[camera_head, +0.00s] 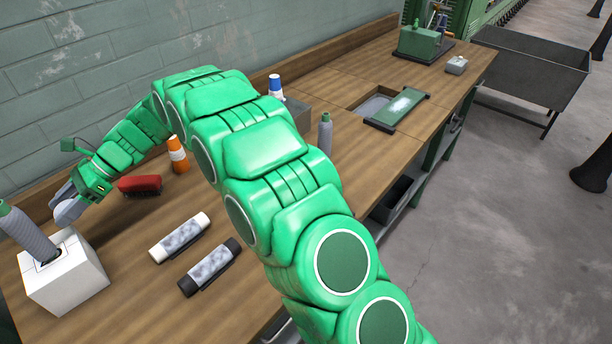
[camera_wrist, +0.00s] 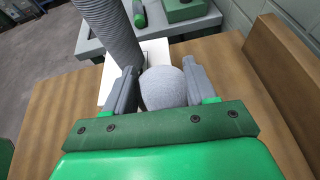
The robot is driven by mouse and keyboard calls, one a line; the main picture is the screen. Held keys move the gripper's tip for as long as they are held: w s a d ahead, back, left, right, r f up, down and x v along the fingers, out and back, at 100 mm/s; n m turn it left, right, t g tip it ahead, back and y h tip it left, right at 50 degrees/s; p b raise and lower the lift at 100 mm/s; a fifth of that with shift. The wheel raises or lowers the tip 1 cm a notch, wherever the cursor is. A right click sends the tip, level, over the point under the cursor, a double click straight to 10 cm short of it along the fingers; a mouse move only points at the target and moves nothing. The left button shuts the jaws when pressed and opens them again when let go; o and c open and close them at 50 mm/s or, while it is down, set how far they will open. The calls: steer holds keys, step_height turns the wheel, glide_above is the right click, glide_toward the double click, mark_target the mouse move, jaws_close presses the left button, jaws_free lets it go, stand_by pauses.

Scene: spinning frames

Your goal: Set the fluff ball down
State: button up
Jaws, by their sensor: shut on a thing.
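The fluff ball (camera_wrist: 163,88) is a pale grey, round, fuzzy ball. In the wrist view it sits between the two grey fingers of my gripper (camera_wrist: 160,85), which is shut on it. In the head view the fluff ball (camera_head: 68,211) shows at the end of my gripper (camera_head: 66,200), at the far left, just behind the white box. Whether the ball touches the wooden bench (camera_head: 130,310) cannot be told.
A white box (camera_head: 68,284) with a grey ribbed hose (camera_head: 28,235) rising from it stands close to my gripper. A red brush-like object (camera_head: 139,184), an orange-and-white bottle (camera_head: 177,155) and two rollers (camera_head: 180,238) lie or stand nearby. Bare bench lies between the box and rollers.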

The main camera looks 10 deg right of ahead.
step_height(320, 180, up, 4)
steer(key=shift+r, duration=0.2)
steer(key=shift+w+d+r, duration=0.15)
steer(key=shift+w+d, duration=0.2)
steer(key=shift+w, duration=0.15)
steer(key=w+d+m+t+y, duration=0.3)
steer(key=w+d+m+t, duration=0.2)
steer(key=w+d, duration=0.95)
steer(key=w+d+m+t, duration=0.2)
steer(key=w+d, duration=0.1)
steer(key=d, duration=0.5)
steer(key=w+d+m+t, duration=0.1)
steer(key=w+d+t, duration=0.15)
steer(key=d, duration=0.45)
steer(key=m+t+h, duration=0.4)
steer(key=m+t, duration=0.5)
glide_above(348, 183)
steer(key=shift+w+f, duration=0.1)
steer(key=shift+f, duration=8.9)
